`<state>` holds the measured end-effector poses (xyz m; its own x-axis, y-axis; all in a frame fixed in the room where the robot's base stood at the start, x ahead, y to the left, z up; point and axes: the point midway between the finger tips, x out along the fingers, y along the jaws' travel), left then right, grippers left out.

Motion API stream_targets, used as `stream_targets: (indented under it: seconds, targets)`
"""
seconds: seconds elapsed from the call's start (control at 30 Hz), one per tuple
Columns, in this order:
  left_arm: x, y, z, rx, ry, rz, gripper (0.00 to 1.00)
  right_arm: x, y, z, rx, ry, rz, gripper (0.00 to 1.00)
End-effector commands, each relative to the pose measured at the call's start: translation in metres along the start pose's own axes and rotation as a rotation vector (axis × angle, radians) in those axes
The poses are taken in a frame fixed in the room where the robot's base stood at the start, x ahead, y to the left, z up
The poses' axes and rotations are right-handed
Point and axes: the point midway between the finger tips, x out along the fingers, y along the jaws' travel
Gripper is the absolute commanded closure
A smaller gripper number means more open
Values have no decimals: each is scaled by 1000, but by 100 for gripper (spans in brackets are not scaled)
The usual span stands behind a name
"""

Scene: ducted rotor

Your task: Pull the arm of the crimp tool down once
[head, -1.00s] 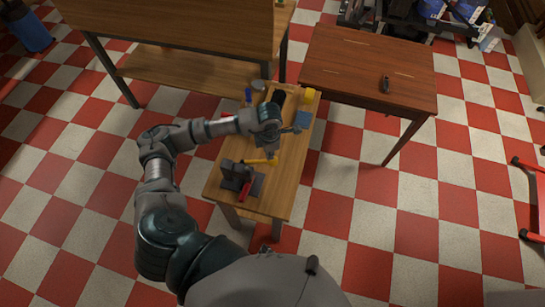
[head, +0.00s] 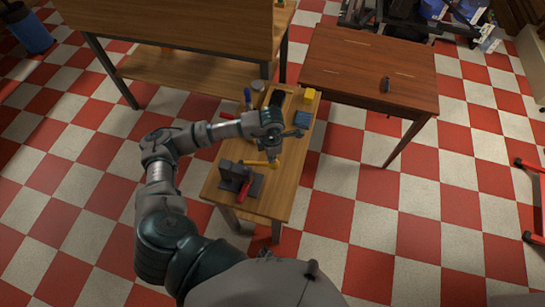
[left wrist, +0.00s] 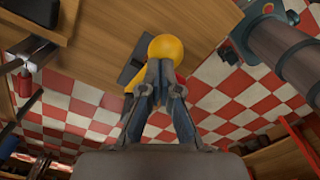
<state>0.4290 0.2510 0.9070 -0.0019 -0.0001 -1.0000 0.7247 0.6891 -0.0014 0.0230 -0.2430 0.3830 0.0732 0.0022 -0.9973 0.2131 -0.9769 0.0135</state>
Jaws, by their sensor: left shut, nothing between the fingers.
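The crimp tool (head: 228,174) looks like a dark grey block on the near end of the narrow wooden bench. A yellow arm (head: 256,163) reaches right from beside it, and a red bar (head: 243,191) shows at its front. In the left wrist view a round yellow knob (left wrist: 166,48) lies just beyond my fingertips. My left gripper (head: 274,158) points down over the bench, at the right end of the yellow arm. Its fingers (left wrist: 160,68) are shut and empty, overlapping the knob in view; I cannot tell whether they touch it. My right gripper is not in view.
The bench (head: 213,192) also holds a yellow block (head: 309,96), a blue block (head: 303,119) and a grey can (head: 258,86) at its far end. A wooden table (head: 350,70) with a small dark object (head: 385,84) stands right.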

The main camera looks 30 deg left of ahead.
Motion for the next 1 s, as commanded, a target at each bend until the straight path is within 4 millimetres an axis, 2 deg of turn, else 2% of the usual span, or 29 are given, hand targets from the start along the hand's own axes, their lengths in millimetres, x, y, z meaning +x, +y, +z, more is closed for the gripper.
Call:
stream_targets:
  seconds: [0.43,0.83,1.0]
  targets:
    - [17,-6,10,2,-1,-1,100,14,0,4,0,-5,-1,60]
    - [17,-7,11,1,-1,-1,100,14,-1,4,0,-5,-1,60]
    - [27,-8,11,1,0,-2,100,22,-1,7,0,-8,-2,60]
